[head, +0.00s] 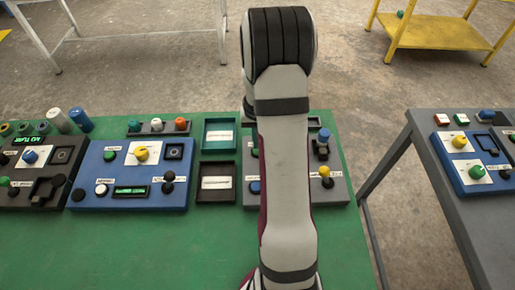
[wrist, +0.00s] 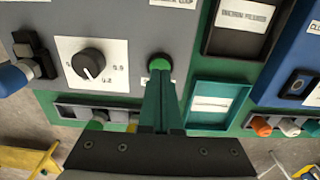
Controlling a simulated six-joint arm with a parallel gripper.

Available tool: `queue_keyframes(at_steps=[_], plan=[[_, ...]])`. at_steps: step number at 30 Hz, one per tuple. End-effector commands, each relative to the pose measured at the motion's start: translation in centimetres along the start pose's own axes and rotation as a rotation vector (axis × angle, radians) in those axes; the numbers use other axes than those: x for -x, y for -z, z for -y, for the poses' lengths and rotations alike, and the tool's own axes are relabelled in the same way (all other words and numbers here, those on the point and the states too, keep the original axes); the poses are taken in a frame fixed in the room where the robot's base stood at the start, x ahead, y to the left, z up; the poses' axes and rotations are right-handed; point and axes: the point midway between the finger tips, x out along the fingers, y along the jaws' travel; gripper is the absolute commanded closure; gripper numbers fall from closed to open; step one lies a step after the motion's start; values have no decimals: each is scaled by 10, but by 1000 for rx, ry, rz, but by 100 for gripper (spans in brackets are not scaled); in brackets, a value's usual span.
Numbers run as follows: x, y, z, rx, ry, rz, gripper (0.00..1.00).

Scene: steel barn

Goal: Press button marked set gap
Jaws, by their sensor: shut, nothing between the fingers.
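In the wrist view my gripper (wrist: 160,80) is shut and empty, with its narrow fingertips together at a round green button (wrist: 159,63) on a grey control panel (wrist: 120,22). The tips overlap the button's lower edge; I cannot tell whether they touch it. A white label (wrist: 174,2) beyond the button is cut off by the frame edge, and I cannot read "set gap" on it.
Beside the button is a black dial (wrist: 88,64).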

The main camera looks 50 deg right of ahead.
Motion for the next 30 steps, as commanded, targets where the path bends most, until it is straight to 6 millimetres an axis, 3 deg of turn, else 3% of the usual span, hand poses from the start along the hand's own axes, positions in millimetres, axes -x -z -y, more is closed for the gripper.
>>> queue_keyframes(at_steps=[30], plan=[[-12,0,0,0,0,0,100]])
